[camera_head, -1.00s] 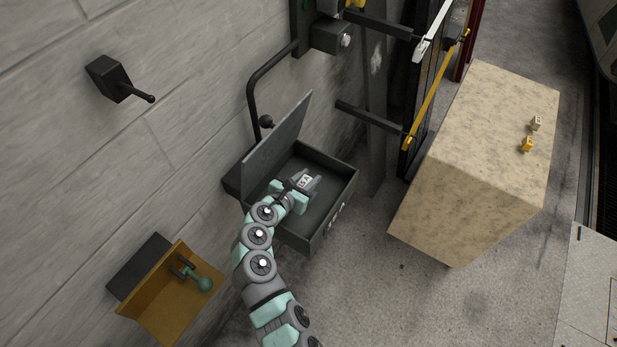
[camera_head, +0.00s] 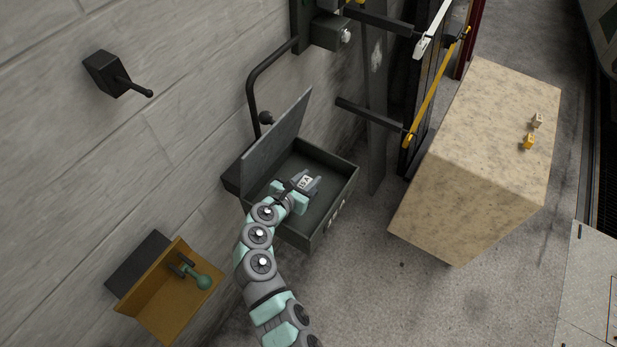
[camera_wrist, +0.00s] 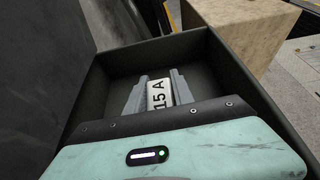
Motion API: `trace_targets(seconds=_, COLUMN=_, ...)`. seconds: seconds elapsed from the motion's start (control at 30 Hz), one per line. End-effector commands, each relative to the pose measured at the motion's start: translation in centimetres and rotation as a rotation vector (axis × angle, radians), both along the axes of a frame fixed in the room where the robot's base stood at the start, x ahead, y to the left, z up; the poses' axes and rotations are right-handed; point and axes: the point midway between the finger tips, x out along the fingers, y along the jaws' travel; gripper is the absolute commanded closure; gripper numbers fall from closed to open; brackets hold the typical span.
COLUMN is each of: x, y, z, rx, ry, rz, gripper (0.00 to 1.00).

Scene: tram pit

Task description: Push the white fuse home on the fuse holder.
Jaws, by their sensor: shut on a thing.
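The white fuse (camera_wrist: 159,92), marked 15 A, sits between the two grey fingers of my gripper (camera_wrist: 153,90) in the wrist view. The gripper is shut on it. In the head view the fuse (camera_head: 305,182) shows as a small white label between the fingers of my gripper (camera_head: 307,185). Both are inside an open dark box (camera_head: 330,158) on the wall. I cannot make out the fuse holder. The fuse and fingers hide what lies right under them, so I cannot tell whether the fuse touches anything there.
The box's lid (camera_head: 277,138) stands open at the left, and its walls surround my gripper. A beige block (camera_head: 480,150) at the right carries a small cream fuse-like piece (camera_head: 538,119) and a yellow one (camera_head: 528,142).

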Motion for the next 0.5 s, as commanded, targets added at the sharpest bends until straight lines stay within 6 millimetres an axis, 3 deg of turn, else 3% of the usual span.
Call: trace_targets(seconds=0.5, x=0.0, y=0.0, z=-1.6, rx=-0.001, ry=0.000, rz=0.000, gripper=1.00)
